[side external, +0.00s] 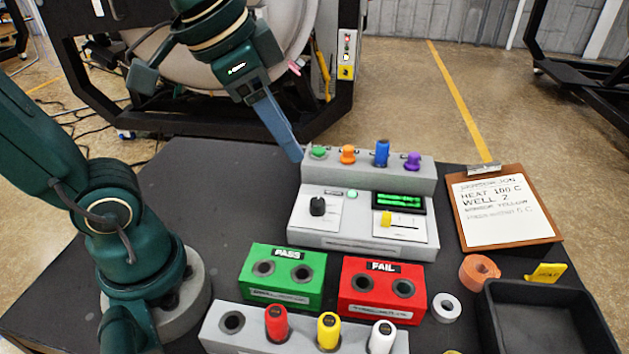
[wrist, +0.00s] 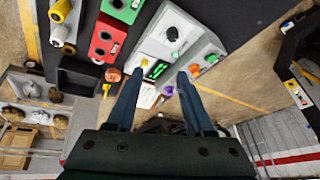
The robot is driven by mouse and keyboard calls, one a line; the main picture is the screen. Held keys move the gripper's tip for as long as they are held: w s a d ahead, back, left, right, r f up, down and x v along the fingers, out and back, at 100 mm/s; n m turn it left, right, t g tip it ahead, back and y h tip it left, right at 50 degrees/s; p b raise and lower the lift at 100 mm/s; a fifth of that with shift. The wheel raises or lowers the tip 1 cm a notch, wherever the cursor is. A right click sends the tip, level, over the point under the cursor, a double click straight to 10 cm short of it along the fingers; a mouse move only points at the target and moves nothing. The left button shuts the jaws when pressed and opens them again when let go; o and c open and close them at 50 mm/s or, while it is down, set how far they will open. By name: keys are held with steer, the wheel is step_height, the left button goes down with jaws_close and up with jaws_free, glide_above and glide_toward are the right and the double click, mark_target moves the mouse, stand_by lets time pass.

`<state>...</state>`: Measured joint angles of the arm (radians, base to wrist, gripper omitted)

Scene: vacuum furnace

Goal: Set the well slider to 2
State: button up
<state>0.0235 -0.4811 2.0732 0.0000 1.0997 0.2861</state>
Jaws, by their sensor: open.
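The well slider has a yellow handle (side external: 386,219) near the left end of its pale track, below the green-lit display (side external: 399,201) on the grey console (side external: 361,243). In the wrist view the yellow handle (wrist: 143,65) shows just beyond the left fingertip. My gripper (side external: 296,154) is above and behind the console's left end, pointing down, apart from the slider. In the wrist view my gripper (wrist: 159,76) has its two blue fingers spread with nothing between them. The scale marks by the slider are too small to read.
A black dial (side external: 318,206) is left of the slider. Green, orange, blue and purple pegs (side external: 382,153) stand on the raised back ledge. PASS (side external: 283,276) and FAIL (side external: 381,290) blocks sit in front. A black tray (side external: 543,324) is front right.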

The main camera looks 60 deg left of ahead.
steer(key=w+r+m+g, duration=0.1)
steer(key=w+m, duration=0.1)
steer(key=w, duration=0.2)
steer(key=m+g, duration=0.3)
steer(key=g, duration=0.1)
glide_above(387, 214)
step_height(387, 214, down, 12)
steer(key=shift+f, duration=2.65)
jaws_close()
